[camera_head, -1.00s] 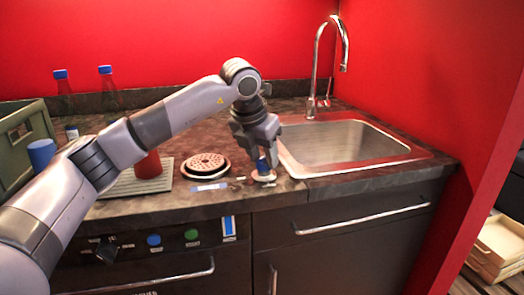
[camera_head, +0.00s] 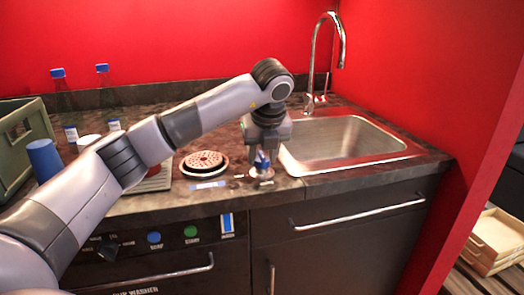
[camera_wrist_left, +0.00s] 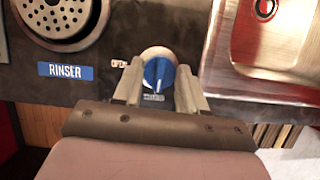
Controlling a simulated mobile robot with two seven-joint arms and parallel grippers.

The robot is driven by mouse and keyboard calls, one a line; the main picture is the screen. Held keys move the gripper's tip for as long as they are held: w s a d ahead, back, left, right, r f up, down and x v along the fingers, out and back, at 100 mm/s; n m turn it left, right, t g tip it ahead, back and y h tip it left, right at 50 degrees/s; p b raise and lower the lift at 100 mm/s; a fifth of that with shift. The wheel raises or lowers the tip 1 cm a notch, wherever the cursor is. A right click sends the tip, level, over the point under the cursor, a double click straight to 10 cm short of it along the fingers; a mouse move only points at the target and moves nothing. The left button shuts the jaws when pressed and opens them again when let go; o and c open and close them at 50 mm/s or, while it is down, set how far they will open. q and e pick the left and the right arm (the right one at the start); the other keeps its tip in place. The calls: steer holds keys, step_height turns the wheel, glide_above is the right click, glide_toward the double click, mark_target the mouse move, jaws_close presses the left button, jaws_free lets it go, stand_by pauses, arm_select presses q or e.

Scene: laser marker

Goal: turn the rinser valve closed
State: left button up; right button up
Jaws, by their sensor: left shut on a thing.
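The rinser valve has a blue knob (camera_wrist_left: 158,72) on a pale round base at the counter's front, left of the sink. It also shows as the blue knob in the head view (camera_head: 262,160). My left gripper (camera_head: 263,154) points down over it. In the left wrist view, my left gripper's fingers (camera_wrist_left: 158,82) stand on both sides of the knob, shut on it. A light pointer line on the knob points down the picture, toward a small label (camera_wrist_left: 153,98) too blurred to read. An "OPEN" label (camera_wrist_left: 119,63) lies left of the knob. My right gripper is out of view.
The rinser's round perforated plate (camera_head: 204,161) and blue "RINSER" label (camera_wrist_left: 66,71) are left of the valve. The sink (camera_head: 345,145) and its tap (camera_head: 318,60) are right. A blue cup (camera_head: 44,158), green crate (camera_head: 22,130) and bottles stand far left.

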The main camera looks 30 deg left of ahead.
arm_select(q)
steer(key=shift+n, duration=0.4)
steer(key=o, duration=1)
steer(key=v, duration=0.7)
steer(key=shift+p, duration=0.35)
steer(key=shift+w+d, duration=0.1)
